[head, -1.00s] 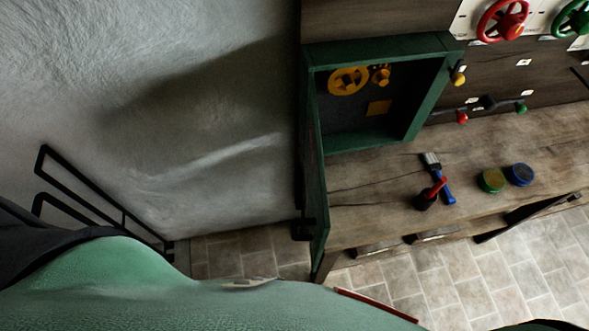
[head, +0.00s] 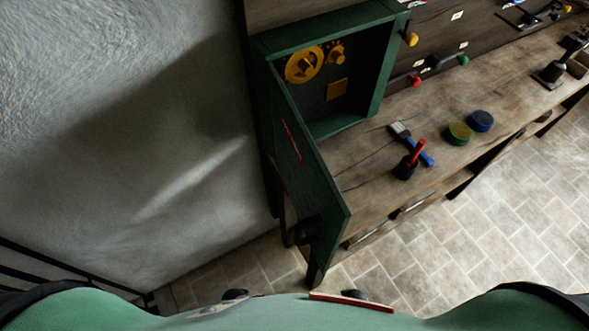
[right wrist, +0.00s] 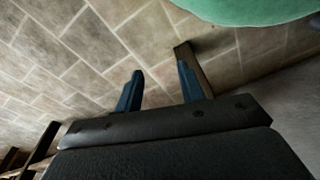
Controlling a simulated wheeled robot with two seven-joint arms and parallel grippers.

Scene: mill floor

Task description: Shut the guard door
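The guard door (head: 309,160) is a green panel hinged on the left side of a green open-fronted box (head: 384,68). It stands wide open, swung out toward me, with a red strip on its face and a dark handle (head: 306,231) near its lower free edge. Inside the box are yellow gears (head: 304,64) and a yellow block (head: 337,87). My right gripper (right wrist: 160,82) shows in the right wrist view, its two blue fingers apart with nothing between them, over the tiled floor. My left gripper is not in the head view.
The wooden bench (head: 365,180) bears a blue-handled brush (head: 411,143), a dark pot with a red handle (head: 405,168), a green tin (head: 458,134) and a blue tin (head: 481,121). A grey wall (head: 110,120) lies left of the door. Tiled floor in front is clear.

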